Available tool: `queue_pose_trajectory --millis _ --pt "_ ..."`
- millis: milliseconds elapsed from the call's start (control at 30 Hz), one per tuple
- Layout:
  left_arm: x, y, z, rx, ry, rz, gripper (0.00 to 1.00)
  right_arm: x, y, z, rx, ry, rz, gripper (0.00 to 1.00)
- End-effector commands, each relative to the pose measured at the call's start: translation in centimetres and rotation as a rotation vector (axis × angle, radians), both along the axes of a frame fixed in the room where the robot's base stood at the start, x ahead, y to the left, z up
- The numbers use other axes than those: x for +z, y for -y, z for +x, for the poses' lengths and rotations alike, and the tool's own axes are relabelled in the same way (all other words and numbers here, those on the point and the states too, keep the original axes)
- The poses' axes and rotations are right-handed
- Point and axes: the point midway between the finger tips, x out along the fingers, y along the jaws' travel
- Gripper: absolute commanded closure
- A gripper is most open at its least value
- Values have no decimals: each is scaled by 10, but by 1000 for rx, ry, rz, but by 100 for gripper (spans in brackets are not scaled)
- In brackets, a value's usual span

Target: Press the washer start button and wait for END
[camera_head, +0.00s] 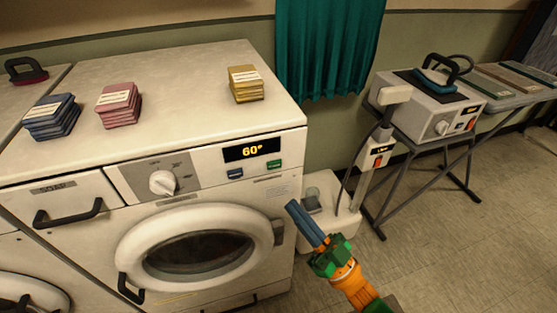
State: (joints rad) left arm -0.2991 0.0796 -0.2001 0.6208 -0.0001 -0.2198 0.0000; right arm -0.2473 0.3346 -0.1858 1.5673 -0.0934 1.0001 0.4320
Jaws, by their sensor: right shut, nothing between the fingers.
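The white washer (185,155) stands at the left with its round door (200,250) shut. Its display (251,149) reads 60° in yellow. A white knob (163,182) sits on a grey panel left of the display. My right gripper (297,211) is shut and empty, in front of the washer's right front edge, below and right of the green button and apart from it. My left gripper is not in view.
Blue (51,117), pink (119,104) and yellow (245,84) folded stacks lie on the washer top. A white steamer-like stand (327,205) is right of the washer. An ironing station (430,110) with an iron is farther right. The floor at lower right is clear.

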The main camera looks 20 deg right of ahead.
Motion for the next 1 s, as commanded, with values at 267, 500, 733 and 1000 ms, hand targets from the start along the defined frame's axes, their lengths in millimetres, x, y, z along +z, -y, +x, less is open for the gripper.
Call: queue_pose_trajectory --millis 267,500,733,1000 --pt "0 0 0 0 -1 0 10 1 0 0 2 3 1 100" --pt "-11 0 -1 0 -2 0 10 -2 -1 18 0 5 2 100" --pt "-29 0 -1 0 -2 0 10 -4 -2 53 0 4 1 100" --pt "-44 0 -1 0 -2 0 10 -3 -3 83 0 1 1 100"
